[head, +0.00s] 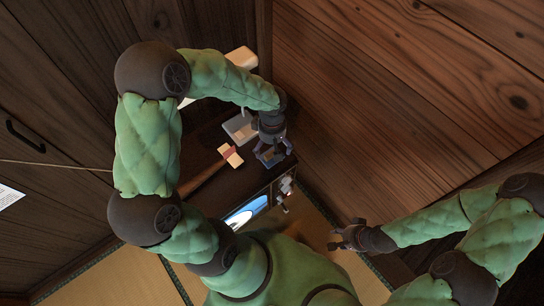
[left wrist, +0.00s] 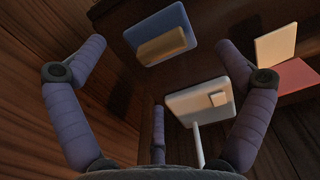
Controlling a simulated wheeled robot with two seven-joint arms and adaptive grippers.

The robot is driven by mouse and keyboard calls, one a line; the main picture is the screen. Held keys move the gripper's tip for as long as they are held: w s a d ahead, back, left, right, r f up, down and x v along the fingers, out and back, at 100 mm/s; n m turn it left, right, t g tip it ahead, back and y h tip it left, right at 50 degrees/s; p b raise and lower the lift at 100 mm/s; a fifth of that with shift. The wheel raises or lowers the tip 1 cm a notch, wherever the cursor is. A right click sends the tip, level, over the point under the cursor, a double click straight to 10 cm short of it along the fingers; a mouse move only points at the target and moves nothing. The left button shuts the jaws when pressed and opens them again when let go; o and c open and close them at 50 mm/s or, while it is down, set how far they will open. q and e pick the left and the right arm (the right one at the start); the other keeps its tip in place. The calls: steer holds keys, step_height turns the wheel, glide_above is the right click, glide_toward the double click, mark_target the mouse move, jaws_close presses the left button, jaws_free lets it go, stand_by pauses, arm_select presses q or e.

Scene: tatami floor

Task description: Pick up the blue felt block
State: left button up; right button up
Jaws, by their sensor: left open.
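The blue felt block (left wrist: 203,28) is a flat blue slab with a tan piece on it, at the top middle of the left wrist view. In the head view a small bluish patch of it (head: 268,158) shows on the dark cabinet top, partly hidden by my left gripper. My left gripper (head: 272,151) points down over it, with its fingers spread and empty. In the left wrist view the fingers (left wrist: 165,55) stand wide to either side of the block, with no visible contact. My right gripper (head: 335,239) hangs low at the right, its fingers apart and empty.
A pale tray-like piece (head: 238,128) with a small block on it lies beside my left gripper. A cream block with a red part (head: 231,156) lies to the left. The dark cabinet top (head: 205,150) stands against wooden walls. Below are shelves with small items and tatami.

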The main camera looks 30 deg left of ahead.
mark_target(266, 158)
arm_select(q)
step_height(266, 158, down, 6)
steer(key=b, duration=0.2)
steer(key=shift+r+b, duration=0.15)
steer(key=shift+b, duration=0.15)
steer(key=c, duration=1.3)
